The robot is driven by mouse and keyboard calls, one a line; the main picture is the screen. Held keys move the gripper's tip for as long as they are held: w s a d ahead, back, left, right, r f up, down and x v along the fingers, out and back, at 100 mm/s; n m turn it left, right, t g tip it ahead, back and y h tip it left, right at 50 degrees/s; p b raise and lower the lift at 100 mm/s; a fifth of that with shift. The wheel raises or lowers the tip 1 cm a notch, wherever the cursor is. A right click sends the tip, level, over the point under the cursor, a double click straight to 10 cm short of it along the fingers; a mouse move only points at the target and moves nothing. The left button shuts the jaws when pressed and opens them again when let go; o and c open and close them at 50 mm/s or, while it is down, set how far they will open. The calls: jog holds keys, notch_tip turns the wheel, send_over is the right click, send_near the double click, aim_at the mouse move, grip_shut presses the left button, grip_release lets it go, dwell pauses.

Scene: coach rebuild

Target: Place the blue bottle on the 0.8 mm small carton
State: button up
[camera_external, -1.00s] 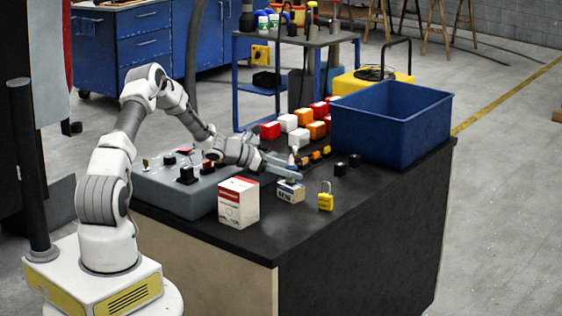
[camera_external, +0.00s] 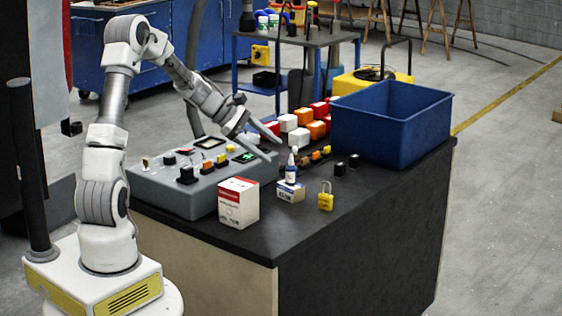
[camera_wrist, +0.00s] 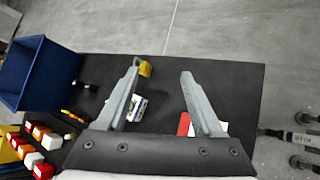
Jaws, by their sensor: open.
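The small blue bottle (camera_external: 291,172) with a white tip stands upright near the middle of the dark worktop. Its base appears to rest on top of the small white and blue carton (camera_external: 291,192); the carton's print is too small to read. My gripper (camera_external: 274,150) is open and empty, above and left of the bottle, apart from it. In the wrist view my gripper (camera_wrist: 161,70) has its fingers spread, and the carton (camera_wrist: 139,108) shows beside the left finger. The bottle is hard to separate from the carton there.
A larger red and white box (camera_external: 238,203) stands left of the carton, a yellow padlock (camera_external: 326,197) to its right. A grey control panel (camera_external: 200,200) lies left. A blue bin (camera_external: 390,135) and several orange, red and white blocks (camera_external: 305,133) are behind. The front right worktop is clear.

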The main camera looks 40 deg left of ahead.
jog(key=s+d+r+m+g+y, duration=0.1)
jog(key=s+r+m, duration=0.2)
jog(key=s, duration=0.3)
jog(key=s+d+r+m+y, duration=0.1)
jog(key=s+r+m+y, duration=0.1)
jog(key=s+m, duration=0.25)
jog(key=s+d+r+m+g+y, duration=0.1)
jog(key=s+d+r+m, duration=0.15)
jog(key=s, duration=0.35)
jog(key=s+a+r+m+t+y, duration=0.1)
jog(key=s+a+m+y, duration=0.1)
jog(key=s+m, duration=0.2)
jog(key=s+a+r+m+y, duration=0.1)
jog(key=s+a+m+y, duration=0.1)
jog(key=s, duration=0.8)
jog(key=shift+s+a+r+m+t, duration=0.15)
jog(key=shift+a+r+m+t, duration=0.2)
jog(key=shift+a+m, duration=0.55)
jog(key=shift+d, duration=0.1)
